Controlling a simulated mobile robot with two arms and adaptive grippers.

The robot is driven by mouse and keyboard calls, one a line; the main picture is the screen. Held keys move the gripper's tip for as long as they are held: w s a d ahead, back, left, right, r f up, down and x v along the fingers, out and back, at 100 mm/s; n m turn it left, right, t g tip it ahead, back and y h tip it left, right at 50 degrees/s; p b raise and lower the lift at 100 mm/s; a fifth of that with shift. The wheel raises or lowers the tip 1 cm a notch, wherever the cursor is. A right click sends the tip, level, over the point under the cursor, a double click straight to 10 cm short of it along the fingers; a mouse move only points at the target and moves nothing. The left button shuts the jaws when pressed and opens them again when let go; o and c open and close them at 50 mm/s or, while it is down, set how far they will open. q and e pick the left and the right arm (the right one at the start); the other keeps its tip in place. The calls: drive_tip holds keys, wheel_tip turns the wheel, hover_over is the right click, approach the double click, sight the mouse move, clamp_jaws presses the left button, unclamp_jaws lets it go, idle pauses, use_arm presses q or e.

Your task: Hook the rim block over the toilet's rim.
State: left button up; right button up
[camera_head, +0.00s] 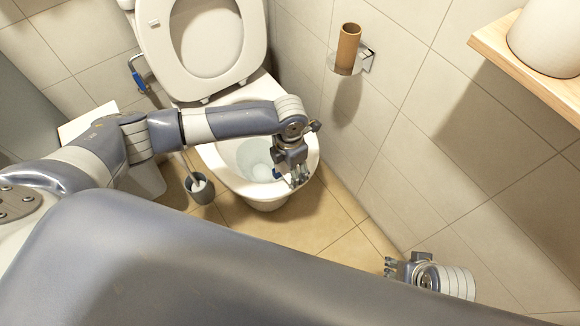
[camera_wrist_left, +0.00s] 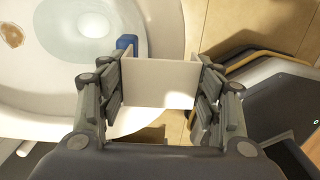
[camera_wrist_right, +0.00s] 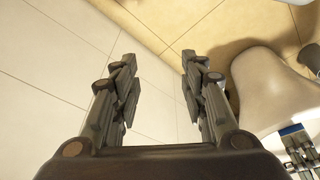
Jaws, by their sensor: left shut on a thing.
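The toilet (camera_head: 213,160) stands with its lid up, and its white rim also shows in the left wrist view (camera_wrist_left: 168,22). My left gripper (camera_head: 294,182) is over the front right part of the rim. In the left wrist view my left gripper (camera_wrist_left: 160,82) is shut on the rim block's white plate (camera_wrist_left: 160,92). The rim block's blue part (camera_wrist_left: 126,42) lies on the bowl side of the rim. I cannot tell whether the block touches the rim. My right gripper (camera_head: 389,268) is low by the right wall. Its fingers (camera_wrist_right: 157,62) are apart and empty.
A brush in a grey holder (camera_head: 202,194) stands on the floor left of the bowl. A brown cardboard tube (camera_head: 348,45) is on the wall holder. A wooden shelf (camera_head: 500,50) with a white roll (camera_head: 548,40) juts out at right. Floor (camera_head: 330,220) is clear before the toilet.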

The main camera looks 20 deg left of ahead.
use_arm(q)
drive_tip(key=shift+f+b, duration=0.35)
drive_tip(key=shift+f, duration=0.3)
drive_tip(key=shift+f+b, duration=0.5)
drive_tip(key=shift+f, duration=0.5)
drive_tip(key=shift+f+b, duration=0.35)
drive_tip(key=shift+f, duration=0.3)
drive_tip(key=shift+o, duration=0.2)
drive_tip(key=shift+f, duration=0.2)
use_arm(e)
drive_tip(key=v, duration=0.4)
drive_tip(key=shift+s+d+r, duration=0.1)
drive_tip(key=shift+s+r, duration=0.05)
drive_tip(key=shift+r, duration=0.1)
use_arm(q)
drive_tip(key=shift+s+f, duration=0.1)
drive_tip(key=shift+s, duration=0.05)
drive_tip(key=o, duration=1.6)
drive_tip(key=shift+c, duration=0.2)
